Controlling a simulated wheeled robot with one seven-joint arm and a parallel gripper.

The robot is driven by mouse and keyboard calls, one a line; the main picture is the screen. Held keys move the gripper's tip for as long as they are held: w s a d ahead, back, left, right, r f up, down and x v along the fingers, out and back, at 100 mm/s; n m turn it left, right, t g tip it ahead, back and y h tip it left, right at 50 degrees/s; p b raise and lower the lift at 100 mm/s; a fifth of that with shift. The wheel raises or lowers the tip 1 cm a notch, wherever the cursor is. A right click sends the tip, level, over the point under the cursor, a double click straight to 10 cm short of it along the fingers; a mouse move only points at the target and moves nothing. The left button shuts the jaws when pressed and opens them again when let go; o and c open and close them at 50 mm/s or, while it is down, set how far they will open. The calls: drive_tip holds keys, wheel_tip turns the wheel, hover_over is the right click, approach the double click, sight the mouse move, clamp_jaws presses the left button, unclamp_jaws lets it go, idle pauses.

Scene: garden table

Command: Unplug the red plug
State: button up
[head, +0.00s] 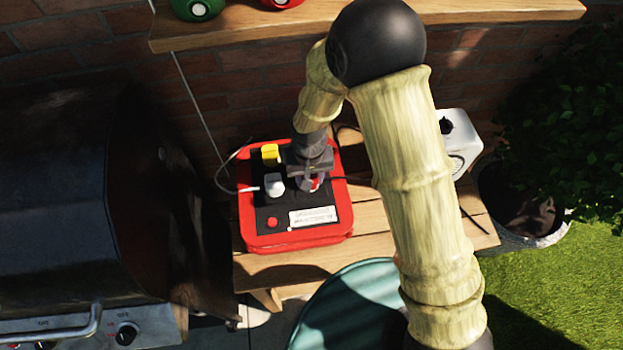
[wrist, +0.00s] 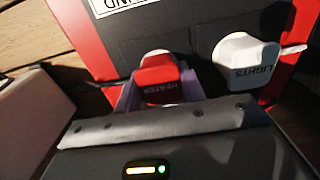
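The red plug (wrist: 160,76), marked HEATER, sits at the black top of a red power box (head: 247,228). It shows partly in the head view (head: 315,184), below my gripper. My gripper (wrist: 161,92) points down over the box, with one pale purple finger on each side of the red plug. I see no gap between fingers and plug, so it looks shut on it. The plug's foot is hidden, so I cannot tell how deep it sits. A white plug (wrist: 246,58), marked LIGHTS, stands beside it, and a yellow plug (head: 270,153) is farther back.
The box rests on a wooden bench (head: 375,244) against a brick wall. A red button (head: 272,222) and white label (head: 315,216) are on its front part. A grill (head: 60,200) stands left, a white device (head: 460,140) right. A shelf (head: 480,18) is above. Cables run near the box.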

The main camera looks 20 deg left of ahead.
drive_tip(key=c, duration=0.4)
drive_tip(key=shift+r+p, duration=2.3)
drive_tip(key=shift+r, duration=0.75)
